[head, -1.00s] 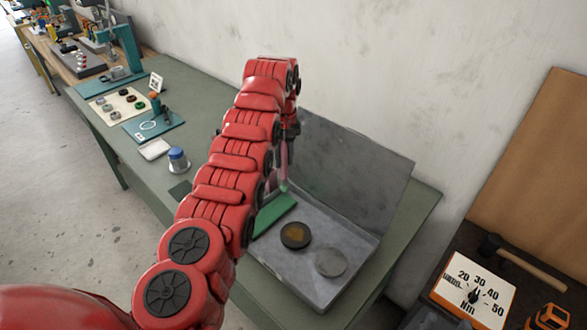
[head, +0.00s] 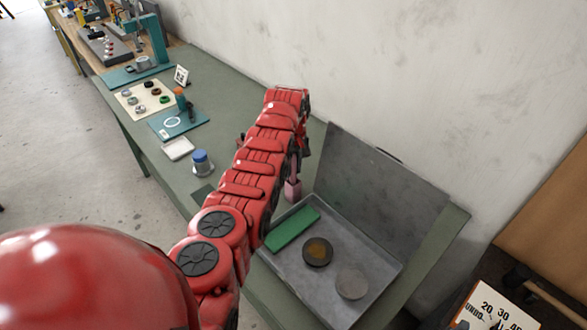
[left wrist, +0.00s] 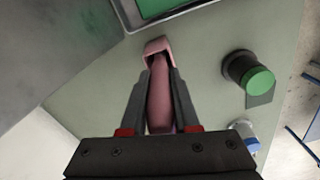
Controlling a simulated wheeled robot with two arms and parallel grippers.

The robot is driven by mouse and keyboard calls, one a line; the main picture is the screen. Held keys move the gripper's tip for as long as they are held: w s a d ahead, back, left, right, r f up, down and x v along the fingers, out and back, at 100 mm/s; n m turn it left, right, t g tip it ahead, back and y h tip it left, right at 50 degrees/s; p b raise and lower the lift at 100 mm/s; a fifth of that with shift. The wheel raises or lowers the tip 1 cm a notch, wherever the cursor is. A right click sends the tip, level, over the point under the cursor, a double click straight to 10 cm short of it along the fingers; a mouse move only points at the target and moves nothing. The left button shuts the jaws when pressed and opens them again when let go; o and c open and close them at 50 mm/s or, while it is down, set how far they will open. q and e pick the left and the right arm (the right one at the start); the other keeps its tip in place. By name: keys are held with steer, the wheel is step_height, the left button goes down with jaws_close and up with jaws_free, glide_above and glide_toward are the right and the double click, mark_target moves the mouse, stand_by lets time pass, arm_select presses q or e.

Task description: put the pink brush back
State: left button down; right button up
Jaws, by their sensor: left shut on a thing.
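The pink brush (left wrist: 159,92) is between the fingers of my left gripper (left wrist: 159,78), which is shut on it. Its wider pink end sticks out past the fingertips. In the head view a small pink part of the brush (head: 293,190) shows beside my red left arm, at the left rear of an open grey metal case (head: 385,262). The arm hides most of the gripper and the brush there. In the left wrist view the brush is over the green bench top, just outside the case's edge. My right gripper is not in view.
The case holds a green block (head: 293,227), a dark round tin (head: 317,251) and a grey disc (head: 352,282); its lid (head: 375,180) stands open. A blue-capped jar (head: 202,163) stands on the bench. A green-topped cylinder (left wrist: 248,77) stands near the brush.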

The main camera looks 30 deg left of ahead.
arm_select(q)
steer(key=shift+f+p, duration=0.3)
steer(key=shift+f, duration=0.8)
steer(key=c, duration=0.7)
jaws_free()
steer(key=shift+o, duration=0.2)
steer(key=shift+r, duration=0.35)
step_height(320, 180, up, 8)
steer(key=b, duration=0.3)
steer(key=shift+d+b, duration=0.1)
steer(key=shift+b, duration=0.3)
step_height(320, 180, up, 3)
steer(key=shift+f, duration=0.15)
steer(key=shift+s+r, duration=0.1)
steer(key=shift+r, duration=0.35)
